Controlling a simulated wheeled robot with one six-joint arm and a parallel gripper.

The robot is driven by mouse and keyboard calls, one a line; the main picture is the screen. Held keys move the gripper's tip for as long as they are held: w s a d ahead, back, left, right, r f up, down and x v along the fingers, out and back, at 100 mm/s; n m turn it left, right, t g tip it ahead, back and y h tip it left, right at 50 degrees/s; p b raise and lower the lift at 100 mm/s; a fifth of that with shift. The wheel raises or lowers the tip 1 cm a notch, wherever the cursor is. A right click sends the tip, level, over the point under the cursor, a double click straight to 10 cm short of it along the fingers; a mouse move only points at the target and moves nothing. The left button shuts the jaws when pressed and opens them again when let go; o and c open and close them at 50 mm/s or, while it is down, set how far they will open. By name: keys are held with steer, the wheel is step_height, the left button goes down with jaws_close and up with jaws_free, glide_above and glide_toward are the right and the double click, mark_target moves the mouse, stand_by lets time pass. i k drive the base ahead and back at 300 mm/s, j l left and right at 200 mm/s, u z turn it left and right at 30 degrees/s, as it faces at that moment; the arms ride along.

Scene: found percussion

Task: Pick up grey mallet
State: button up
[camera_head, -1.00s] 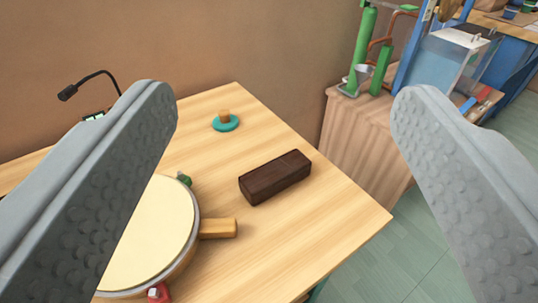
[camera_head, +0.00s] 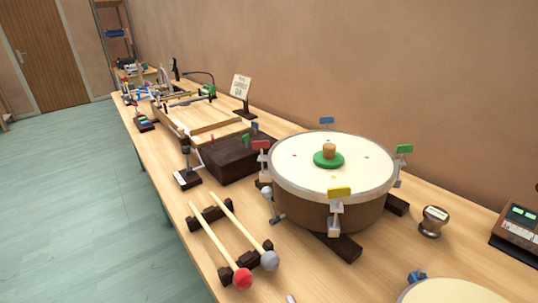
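A large drum (camera_head: 330,205) with coloured clamps stands to the right of the mallets. A dark box (camera_head: 232,158) and a wooden frame (camera_head: 200,115) sit farther back. A pale drumhead (camera_head: 450,292) shows at the bottom right. Open floor (camera_head: 70,190) lies left of the table.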

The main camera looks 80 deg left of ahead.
mark_target(270, 261)
steer(key=u, duration=2.05)
steer(key=k+j+z, duration=0.2)
steer(key=k+j, duration=0.05)
steer(key=k, duration=0.1)
